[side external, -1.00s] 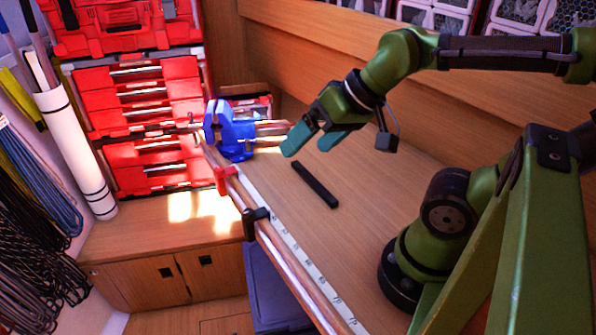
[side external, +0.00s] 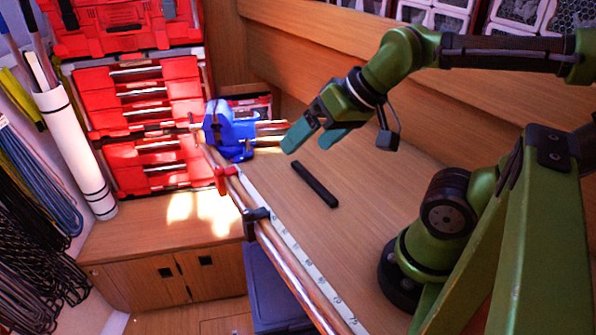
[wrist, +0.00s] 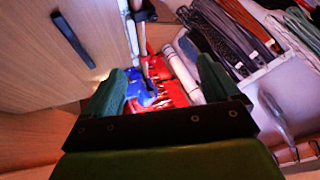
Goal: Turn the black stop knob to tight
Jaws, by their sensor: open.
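The black stop knob (side external: 256,214) sits on the rail (side external: 275,250) along the front edge of the bench. A dark part on the rail near the top of the wrist view (wrist: 144,11) appears to be the same knob. My gripper (side external: 312,142) is open and empty, with its two teal fingers apart. It hangs above the bench, up and to the right of the knob, and does not touch it. In the wrist view my gripper (wrist: 162,68) shows both fingers spread. Any tight marking on the knob is too small to read.
A red stop (side external: 223,180) sits further back on the same rail. A blue vise (side external: 228,130) stands at the bench's far end. A black bar (side external: 315,184) lies on the bench, also seen in the wrist view (wrist: 72,38). Red drawers (side external: 140,95) stand behind.

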